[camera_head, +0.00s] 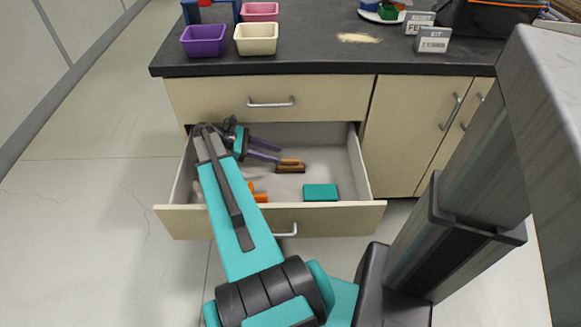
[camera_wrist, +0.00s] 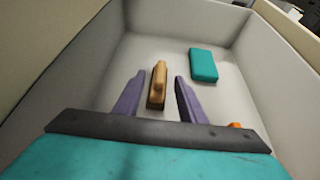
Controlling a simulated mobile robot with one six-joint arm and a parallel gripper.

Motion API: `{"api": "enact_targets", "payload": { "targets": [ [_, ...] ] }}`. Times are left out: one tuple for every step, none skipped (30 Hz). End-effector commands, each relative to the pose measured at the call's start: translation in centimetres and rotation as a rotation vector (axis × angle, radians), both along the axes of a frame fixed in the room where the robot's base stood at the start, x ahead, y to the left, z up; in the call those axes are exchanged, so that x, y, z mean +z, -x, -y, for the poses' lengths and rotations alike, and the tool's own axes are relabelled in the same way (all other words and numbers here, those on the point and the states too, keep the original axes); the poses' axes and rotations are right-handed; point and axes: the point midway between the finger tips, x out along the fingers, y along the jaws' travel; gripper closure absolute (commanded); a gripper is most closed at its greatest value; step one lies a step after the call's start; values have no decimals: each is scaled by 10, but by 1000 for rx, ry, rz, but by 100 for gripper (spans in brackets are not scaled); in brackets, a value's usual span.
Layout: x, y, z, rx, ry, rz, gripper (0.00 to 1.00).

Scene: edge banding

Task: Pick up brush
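The brush (camera_head: 290,166) lies in the open drawer, with a wooden brown body and darker bristle side. It also shows in the wrist view (camera_wrist: 157,85), standing lengthwise between my two purple fingers. My gripper (camera_head: 279,152) reaches into the drawer from the left, its fingertips just short of or beside the brush in the head view. In the wrist view my gripper (camera_wrist: 156,90) is open, with a gap on each side of the brush. I cannot tell the exact height of the fingers over it.
The open drawer (camera_head: 270,222) has walls all round. A teal block (camera_head: 320,192) lies to the front right of the brush. An orange item (camera_head: 258,197) lies near the drawer front, partly hidden by my arm. The counter (camera_head: 320,55) above holds several bins.

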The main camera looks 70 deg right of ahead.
Motion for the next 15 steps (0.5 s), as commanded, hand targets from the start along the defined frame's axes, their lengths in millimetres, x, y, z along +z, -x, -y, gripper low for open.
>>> {"api": "enact_targets", "payload": {
  "targets": [
    [0, 1, 1, -1, 0, 0, 63],
    [0, 1, 1, -1, 0, 0, 63],
    [0, 1, 1, -3, 1, 0, 63],
    [0, 2, 1, -4, 0, 1, 63],
    [0, 2, 2, -4, 0, 1, 63],
    [-1, 3, 2, -5, 1, 1, 63],
    [-1, 5, 2, -5, 1, 1, 63],
    [-2, 6, 3, -6, 0, 0, 63],
    [-4, 9, 4, -7, 0, 0, 63],
    [-5, 11, 5, -7, 0, 0, 63],
    [-6, 13, 5, -7, 0, 0, 63],
    [-8, 16, 6, -6, 0, 1, 63],
    [-9, 18, 7, -6, 0, 1, 63],
    [-10, 19, 8, -6, 0, 1, 63],
    [-10, 21, 9, -6, 0, 0, 63]
  ]
}}
